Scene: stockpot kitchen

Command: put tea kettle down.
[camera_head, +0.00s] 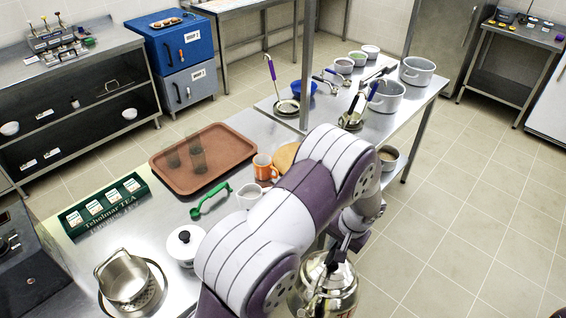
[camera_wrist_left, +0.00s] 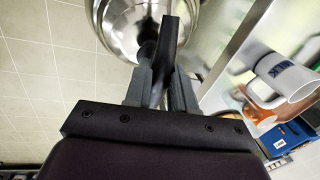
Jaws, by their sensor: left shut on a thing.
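The tea kettle (camera_head: 328,284) is shiny steel with a dark handle, at the bottom of the head view right of centre. My left gripper (camera_head: 346,244) is shut on the kettle's handle. In the left wrist view the fingers (camera_wrist_left: 163,85) close around the dark handle, and the steel kettle body (camera_wrist_left: 122,22) shows beyond them. The kettle looks held beside the counter's edge, with floor tiles behind it. My left arm hides part of the counter and the gripper. My right gripper is not in view.
Larger pots stand farther back.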

